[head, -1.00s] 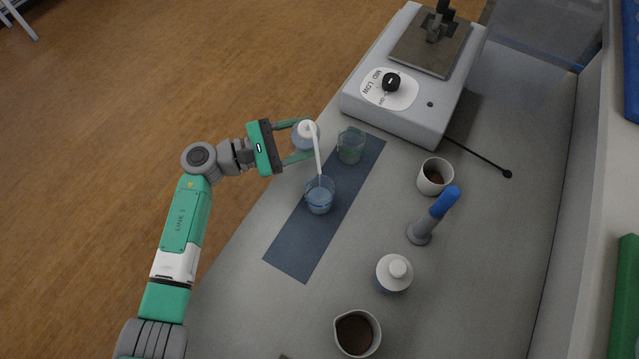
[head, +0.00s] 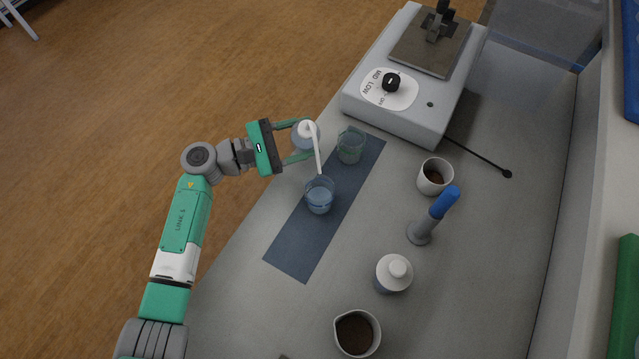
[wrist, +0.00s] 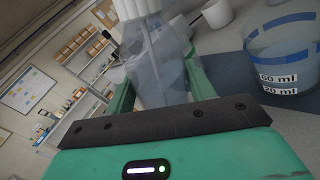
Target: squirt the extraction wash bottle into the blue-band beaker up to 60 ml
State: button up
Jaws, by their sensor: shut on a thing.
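My gripper (head: 302,142) is shut on the extraction wash bottle (head: 306,136), a translucent bottle with a white cap and long white spout. The wrist view also shows the bottle (wrist: 158,65) between the fingers, slightly tilted. The spout tip sits over the blue-band beaker (head: 319,197), which stands on the dark blue mat (head: 293,250) with bluish liquid inside. I cannot tell the exact liquid level against the marks.
A green-marked beaker (head: 351,147) stands at the mat's far end. A stirrer or hotplate unit (head: 405,85) is behind.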

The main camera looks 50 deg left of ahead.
jog(key=shift+r+p, duration=2.05)
jog(key=shift+p, duration=0.05)
